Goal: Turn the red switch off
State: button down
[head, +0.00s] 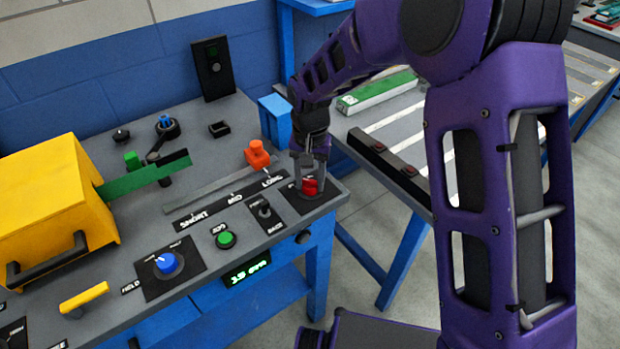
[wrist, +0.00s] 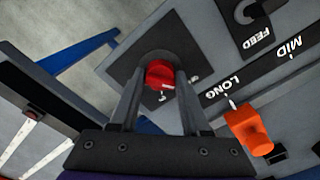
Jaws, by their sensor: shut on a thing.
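The red switch (head: 310,187) is a rotary knob on a dark plate (head: 325,197) at the right front corner of the grey panel. It also shows in the wrist view (wrist: 160,74), with a pale mark on its face. My gripper (head: 309,180) points down over it, and its fingertips are at the knob's two sides. In the wrist view the fingers of my gripper (wrist: 158,82) are shut on the knob. The plate's lettering is partly hidden by the fingers.
An orange slider knob (head: 257,154) stands close by on the left, near a black feed switch (head: 264,211). A green button (head: 226,239), a blue dial (head: 167,262) and a yellow box (head: 60,210) are further left. A blue-legged conveyor table (head: 410,235) stands right of the panel.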

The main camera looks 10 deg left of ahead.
aim_at(311, 181)
dwell(0.3)
jog(key=shift+c, duration=1.9)
grip_release()
notch_tip(311, 181, up, 17)
jog(key=p, duration=0.2)
jog(key=shift+r, duration=0.2)
jog(key=shift+d, duration=0.1)
